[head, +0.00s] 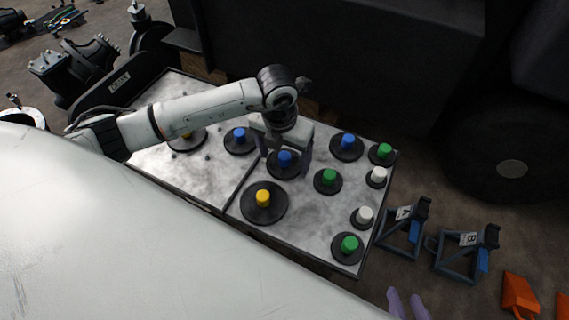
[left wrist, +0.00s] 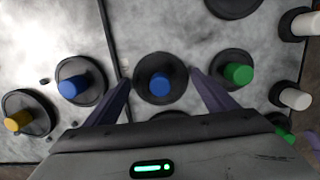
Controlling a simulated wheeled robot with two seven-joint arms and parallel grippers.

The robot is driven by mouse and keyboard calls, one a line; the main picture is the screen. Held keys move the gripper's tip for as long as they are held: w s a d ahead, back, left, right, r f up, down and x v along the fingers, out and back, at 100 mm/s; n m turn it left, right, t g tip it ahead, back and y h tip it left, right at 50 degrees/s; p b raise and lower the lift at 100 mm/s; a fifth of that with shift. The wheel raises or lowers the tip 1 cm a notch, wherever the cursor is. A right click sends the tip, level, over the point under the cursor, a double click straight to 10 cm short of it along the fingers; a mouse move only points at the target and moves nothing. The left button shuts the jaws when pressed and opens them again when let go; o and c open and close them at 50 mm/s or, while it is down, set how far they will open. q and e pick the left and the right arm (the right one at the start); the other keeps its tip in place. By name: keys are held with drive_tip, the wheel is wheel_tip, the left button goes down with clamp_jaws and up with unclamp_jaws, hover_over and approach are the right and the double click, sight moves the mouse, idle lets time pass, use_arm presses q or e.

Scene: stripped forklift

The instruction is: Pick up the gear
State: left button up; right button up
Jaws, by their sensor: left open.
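Several dark round gears with coloured pegs lie flat on a grey metal-topped table. The frames do not show which one is meant. My left gripper (head: 284,162) is open and points down over a gear with a blue peg (head: 285,157). In the left wrist view, this blue-pegged gear (left wrist: 159,82) sits between the two spread fingers (left wrist: 160,88), with nothing held. A green-pegged gear (head: 328,180) lies just right of it, close to one finger. A yellow-pegged gear (head: 263,202) lies nearer. My right gripper's purple fingertips (head: 408,304) show apart at the bottom edge, empty.
Other gears include a blue-pegged one (head: 239,140) at left and another blue-pegged one (head: 346,146) at the back right. White-pegged (head: 364,216) and green-pegged (head: 348,246) ones stand along the right edge. Blue stands (head: 463,255) are on the floor at right. A dark vehicle body (head: 350,60) rises behind.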

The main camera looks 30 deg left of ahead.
use_arm(q)
drive_tip(key=c, duration=0.7)
drive_tip(key=shift+c, duration=0.2)
